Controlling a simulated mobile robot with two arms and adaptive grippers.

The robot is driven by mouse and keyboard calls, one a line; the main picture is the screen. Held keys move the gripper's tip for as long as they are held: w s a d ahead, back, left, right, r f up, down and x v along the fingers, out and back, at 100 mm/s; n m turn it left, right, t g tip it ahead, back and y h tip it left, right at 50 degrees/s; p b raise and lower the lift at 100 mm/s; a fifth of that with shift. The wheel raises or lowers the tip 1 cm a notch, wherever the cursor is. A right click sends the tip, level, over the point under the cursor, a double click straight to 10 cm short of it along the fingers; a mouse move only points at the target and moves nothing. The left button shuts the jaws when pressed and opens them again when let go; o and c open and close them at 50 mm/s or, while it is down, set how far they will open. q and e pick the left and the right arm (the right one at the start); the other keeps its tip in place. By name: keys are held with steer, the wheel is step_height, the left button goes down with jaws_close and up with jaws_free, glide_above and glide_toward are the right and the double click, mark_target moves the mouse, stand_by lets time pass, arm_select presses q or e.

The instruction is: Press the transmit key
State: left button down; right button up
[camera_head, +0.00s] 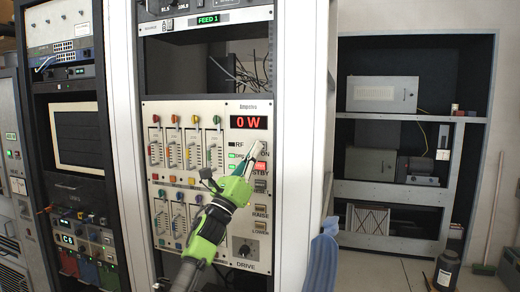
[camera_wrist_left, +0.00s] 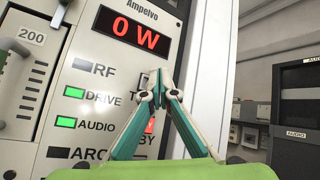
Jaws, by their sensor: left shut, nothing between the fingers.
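The transmitter panel (camera_head: 205,180), marked Ampelvo, faces me and carries a red 0 W display (camera_head: 248,122); the display also shows in the left wrist view (camera_wrist_left: 140,35). Below it, a pale key with ON beside it (camera_head: 264,147) sits above a red-lit STBY key (camera_head: 261,166). No key with the word transmit is readable. My left gripper (camera_head: 254,153) is shut and empty, with its tips in front of the ON and STBY keys. In the left wrist view its tips (camera_wrist_left: 161,52) cover most of the key column; contact cannot be told. My right gripper is out of view.
DRIVE and AUDIO lamps (camera_wrist_left: 74,92) glow green left of the keys. RAISE and LOWER keys (camera_head: 260,210) and a DRIVE knob (camera_head: 245,250) sit lower. A white rack post (camera_head: 297,150) stands right of the panel. Shelves (camera_head: 395,190) stand farther right.

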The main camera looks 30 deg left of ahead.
arm_select(q)
steer(key=shift+w+y, duration=0.25)
steer(key=shift+y, duration=0.05)
steer(key=shift+w+a+b, duration=0.15)
steer(key=shift+w+b, duration=0.15)
steer(key=shift+b, duration=0.05)
stand_by(0.6)
steer(key=shift+s, duration=0.1)
steer(key=shift+s+d, duration=0.2)
steer(key=shift+s, duration=0.45)
steer(key=s, duration=0.2)
steer(key=s+d, duration=0.1)
steer(key=s, duration=0.2)
steer(key=shift+d, duration=0.1)
steer(key=shift+w+f, duration=0.1)
stand_by(0.8)
